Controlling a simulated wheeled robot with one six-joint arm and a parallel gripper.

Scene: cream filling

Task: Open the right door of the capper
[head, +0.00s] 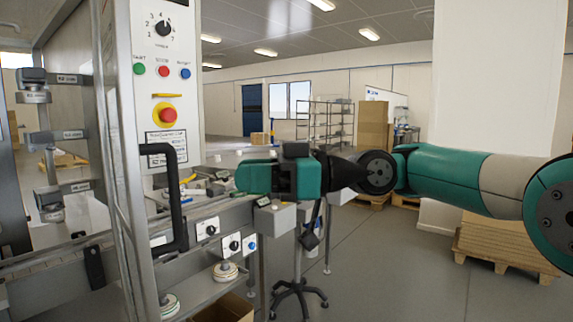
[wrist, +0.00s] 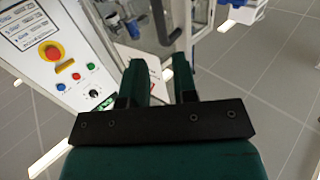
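The capper fills the left of the head view, with a white control panel (head: 165,95) of knob and buttons. A metal-framed door (head: 118,170) stands beside the panel and bears a black bow handle (head: 181,205). I cannot tell whether this door is fully shut. My gripper (head: 240,178) is to the right of the handle, pointing left, apart from it. In the wrist view my gripper (wrist: 159,78) has its two green fingers spread with an empty gap. The black handle (wrist: 162,22) lies beyond the fingertips there, at the top middle.
A metal rail with small switch boxes (head: 207,229) runs below my gripper. A black stool base (head: 298,296) stands on the floor. A pallet of stacked boards (head: 500,245) and a white pillar (head: 480,80) are at right. The grey floor in the middle is clear.

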